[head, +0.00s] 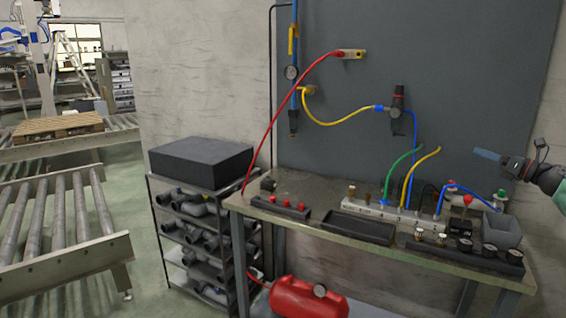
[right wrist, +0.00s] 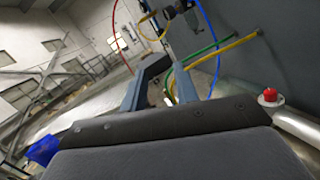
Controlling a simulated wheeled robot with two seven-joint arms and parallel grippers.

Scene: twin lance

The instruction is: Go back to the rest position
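My right gripper (head: 487,154) is at the right edge of the head view, in the air above the right end of the workbench (head: 272,216). In the right wrist view its two blue-grey fingers stand apart (right wrist: 172,78), with only background and hoses showing between them. I see nothing held in it. My left gripper is not in view.
The bench carries a white manifold (head: 365,209) with green, yellow and blue hoses, a black tray (head: 345,229), a grey bin (head: 503,231) below my right gripper, and gauges (head: 465,245). A red tank (head: 300,299) lies underneath. A pipe shelf (head: 200,240) and roller conveyor (head: 60,225) stand left.

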